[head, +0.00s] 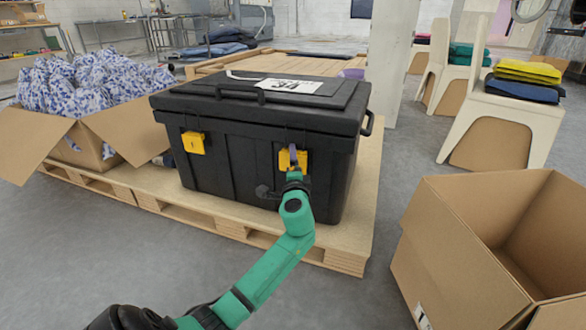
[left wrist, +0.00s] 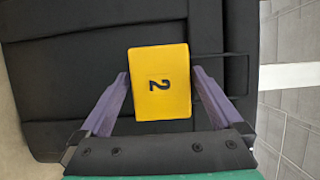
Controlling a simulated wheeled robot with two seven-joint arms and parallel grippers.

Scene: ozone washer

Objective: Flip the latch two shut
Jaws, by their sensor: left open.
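Latch two is a yellow block on the front of a black lidded case (head: 225,165), just below the lid toward the right end. It shows partly behind my gripper in the head view (head: 284,160). In the left wrist view latch two (left wrist: 160,98) faces me, with a dark "2" turned sideways. My left gripper (head: 292,157) is open at the latch. In the left wrist view its purple fingers (left wrist: 161,74) stand on either side of the block, with small gaps. I cannot tell how far the latch is folded. My right gripper is out of view.
A second yellow latch (head: 193,143) is at the case's left. The case sits on a wooden pallet (head: 353,240). A carton (head: 110,130) of blue-and-white bundles stands left; an empty open carton (head: 450,265) stands front right. Grey floor (head: 60,255) is clear at front left.

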